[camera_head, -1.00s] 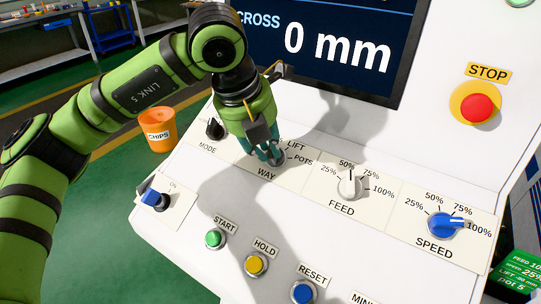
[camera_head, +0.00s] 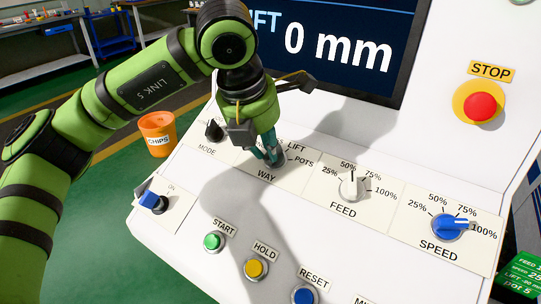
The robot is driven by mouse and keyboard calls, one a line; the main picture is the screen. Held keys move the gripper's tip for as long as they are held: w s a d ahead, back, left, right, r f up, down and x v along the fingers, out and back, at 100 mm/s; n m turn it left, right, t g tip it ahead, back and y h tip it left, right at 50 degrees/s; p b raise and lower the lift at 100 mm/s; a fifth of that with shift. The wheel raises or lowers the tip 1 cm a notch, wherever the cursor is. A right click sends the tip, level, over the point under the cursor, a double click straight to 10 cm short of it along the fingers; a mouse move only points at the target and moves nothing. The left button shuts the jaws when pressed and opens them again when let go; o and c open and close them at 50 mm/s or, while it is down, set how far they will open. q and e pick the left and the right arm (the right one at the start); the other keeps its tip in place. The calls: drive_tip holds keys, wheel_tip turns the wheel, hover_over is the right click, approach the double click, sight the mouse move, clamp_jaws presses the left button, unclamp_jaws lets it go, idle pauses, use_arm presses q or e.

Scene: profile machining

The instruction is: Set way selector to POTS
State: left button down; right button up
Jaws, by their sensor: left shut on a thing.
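The WAY selector knob (camera_head: 275,162) sits on the white panel, mostly covered by my left gripper (camera_head: 273,154). The gripper points down with its teal fingers shut on the knob. The printed labels LIFT (camera_head: 297,146) and POTS (camera_head: 301,162) show to the right of the knob. The knob's pointer is hidden by the fingers, so its exact direction cannot be told. The screen (camera_head: 315,40) reads "0 mm" with the end of a word, "IFT", at its left. My right gripper is not in view.
The dark MODE knob (camera_head: 214,130) is close left of the gripper. The white FEED knob (camera_head: 352,186) and blue SPEED knob (camera_head: 446,227) are to the right. START (camera_head: 212,241), HOLD (camera_head: 256,268) and RESET buttons are below. The red STOP button (camera_head: 479,106) is at upper right.

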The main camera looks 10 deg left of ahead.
use_arm(q)
drive_tip(key=m, duration=0.3)
drive_tip(key=shift+w+a+f+y+b, duration=0.15)
drive_tip(key=shift+w+f+y+b, duration=0.15)
drive_tip(key=m, duration=0.2)
drive_tip(key=shift+m+t+b, duration=0.3)
drive_tip(key=shift+b, duration=0.1)
drive_tip(key=shift+w+r+m, duration=0.1)
drive_tip(key=shift+m, duration=1)
